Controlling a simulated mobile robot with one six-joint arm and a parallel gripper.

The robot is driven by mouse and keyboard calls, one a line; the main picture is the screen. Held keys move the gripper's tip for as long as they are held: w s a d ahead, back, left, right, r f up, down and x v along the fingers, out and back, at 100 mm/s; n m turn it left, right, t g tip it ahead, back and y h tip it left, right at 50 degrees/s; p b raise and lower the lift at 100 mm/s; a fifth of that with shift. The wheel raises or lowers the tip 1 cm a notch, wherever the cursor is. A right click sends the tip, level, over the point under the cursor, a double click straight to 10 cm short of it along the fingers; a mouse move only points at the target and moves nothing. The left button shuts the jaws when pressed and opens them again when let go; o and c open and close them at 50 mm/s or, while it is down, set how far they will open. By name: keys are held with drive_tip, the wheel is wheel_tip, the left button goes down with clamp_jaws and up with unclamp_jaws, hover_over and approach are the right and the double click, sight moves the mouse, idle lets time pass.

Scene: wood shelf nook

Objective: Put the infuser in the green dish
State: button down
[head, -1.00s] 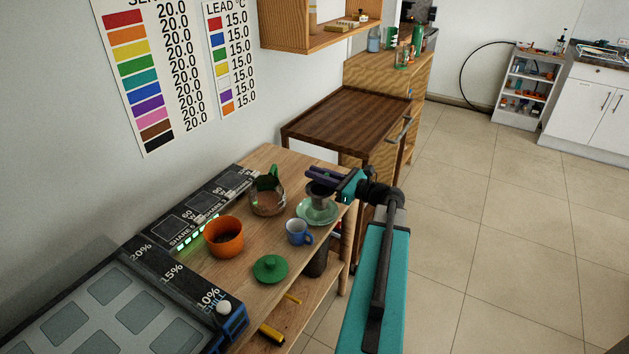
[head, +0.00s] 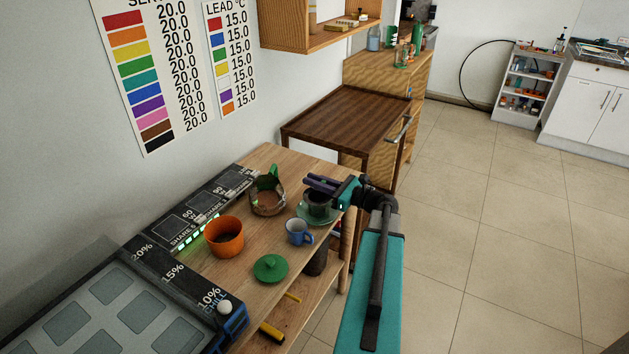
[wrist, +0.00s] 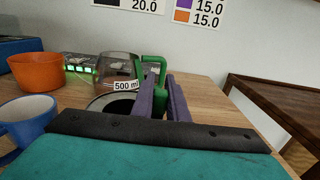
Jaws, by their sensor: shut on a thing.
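The infuser (head: 318,207), a dark grey cup-like cylinder, is upright at the green dish (head: 303,217), within its rim as seen in the head view. I cannot tell whether its base touches the dish. My gripper (head: 322,185) has purple fingers and is shut on the infuser's upper part. In the wrist view the fingers (wrist: 165,98) stand beside the infuser's dark round opening (wrist: 112,104); the dish is hidden there.
A glass jug with green handle (head: 268,200) stands behind left. A blue mug (head: 298,232), an orange pot (head: 224,236) and a green lid (head: 270,268) are nearer on the wooden table. A dark wood cart (head: 345,120) stands beyond.

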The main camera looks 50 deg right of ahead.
drive_tip(key=shift+f, duration=0.15)
drive_tip(key=c, duration=1.7)
unclamp_jaws()
drive_tip(key=shift+c, duration=0.2)
drive_tip(key=shift+s, duration=0.1)
drive_tip(key=b+v, duration=0.2)
drive_tip(key=v, duration=0.9)
drive_tip(key=shift+s, duration=0.35)
drive_tip(key=shift+s, duration=0.1)
